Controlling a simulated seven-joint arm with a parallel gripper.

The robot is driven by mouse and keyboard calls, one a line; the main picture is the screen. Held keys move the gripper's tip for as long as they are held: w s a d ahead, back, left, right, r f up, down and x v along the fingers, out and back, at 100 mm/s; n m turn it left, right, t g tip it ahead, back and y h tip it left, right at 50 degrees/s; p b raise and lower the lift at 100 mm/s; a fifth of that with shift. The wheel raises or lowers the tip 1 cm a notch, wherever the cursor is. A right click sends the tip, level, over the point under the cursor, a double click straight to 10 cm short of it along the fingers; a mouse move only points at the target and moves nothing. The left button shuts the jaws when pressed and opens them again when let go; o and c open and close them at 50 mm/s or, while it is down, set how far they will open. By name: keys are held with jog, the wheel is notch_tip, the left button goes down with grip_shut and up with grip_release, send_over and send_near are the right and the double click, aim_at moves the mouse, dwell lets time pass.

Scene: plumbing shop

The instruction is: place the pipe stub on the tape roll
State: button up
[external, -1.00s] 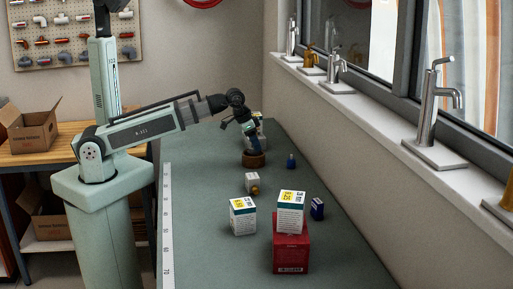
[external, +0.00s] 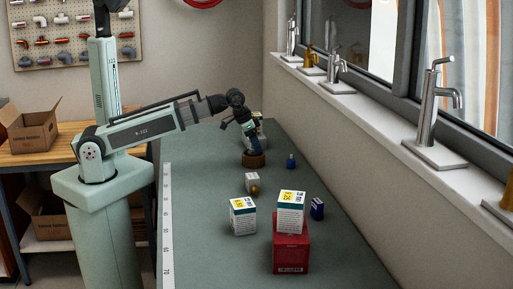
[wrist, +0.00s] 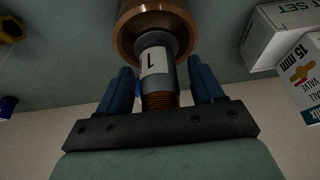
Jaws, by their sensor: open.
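The pipe stub (wrist: 156,70) is a grey cylinder with a white label marked "1" and a copper-coloured threaded end. In the wrist view it lies between the two blue fingers of my gripper (wrist: 171,88), which are open with gaps beside it. Its far end meets the brown tape roll (wrist: 128,28), and it appears to stand on it. In the external view the tape roll (external: 254,161) sits on the bench, with my gripper (external: 254,147) tilted down just above it. The stub is hard to make out there behind the fingers.
Close by are a small white box (external: 252,180) with a brass piece, and a blue bottle (external: 291,161). The bench's left side is clear.

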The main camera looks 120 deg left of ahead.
jog(key=v, duration=1.2)
